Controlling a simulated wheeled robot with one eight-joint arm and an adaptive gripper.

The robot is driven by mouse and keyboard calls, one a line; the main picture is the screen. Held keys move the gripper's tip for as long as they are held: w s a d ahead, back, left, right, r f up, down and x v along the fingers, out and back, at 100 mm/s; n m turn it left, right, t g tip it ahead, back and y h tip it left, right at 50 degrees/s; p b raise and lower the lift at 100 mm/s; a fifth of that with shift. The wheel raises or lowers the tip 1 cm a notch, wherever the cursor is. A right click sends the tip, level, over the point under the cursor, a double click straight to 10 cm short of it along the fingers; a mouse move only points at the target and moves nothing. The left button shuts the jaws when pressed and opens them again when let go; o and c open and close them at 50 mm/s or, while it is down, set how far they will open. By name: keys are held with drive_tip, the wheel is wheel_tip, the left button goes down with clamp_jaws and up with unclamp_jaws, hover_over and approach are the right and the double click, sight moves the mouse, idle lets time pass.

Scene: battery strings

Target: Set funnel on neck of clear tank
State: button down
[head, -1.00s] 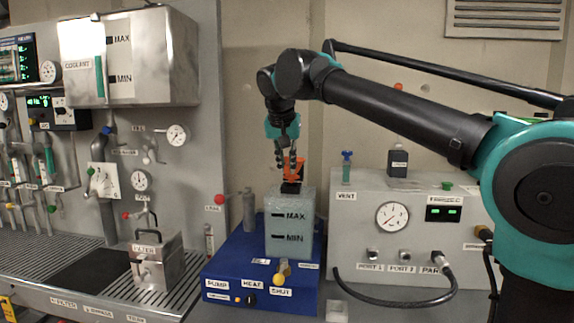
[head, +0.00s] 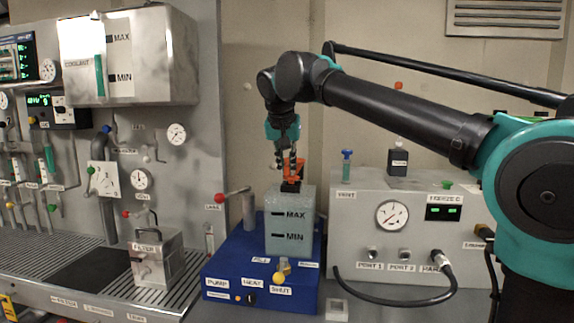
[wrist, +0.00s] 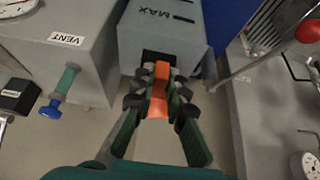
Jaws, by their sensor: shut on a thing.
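The clear tank (head: 290,222) is a pale translucent box marked MAX and MIN on a blue base. A black neck (head: 291,187) shows on its top, and the tank's edge also shows in the wrist view (wrist: 192,38). My gripper (head: 290,165) points down just above the neck. In the wrist view my gripper (wrist: 158,98) is shut on an orange piece, which looks like the funnel (wrist: 161,74). The fingers hide most of its shape. Its lower end overlaps the dark neck in the picture; I cannot tell whether it is seated or just above.
A grey VENT box (head: 370,215) with a gauge and a blue valve (head: 346,166) stands to the right. A grey cylinder (head: 249,211) and a red-knobbed lever (head: 219,198) are left of the tank. A metal filter box (head: 156,258) sits further left on a grated ledge.

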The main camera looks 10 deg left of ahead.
drive_tip(key=shift+f, duration=0.75)
drive_tip(key=c, duration=1.5)
unclamp_jaws()
drive_tip(key=shift+o, duration=0.2)
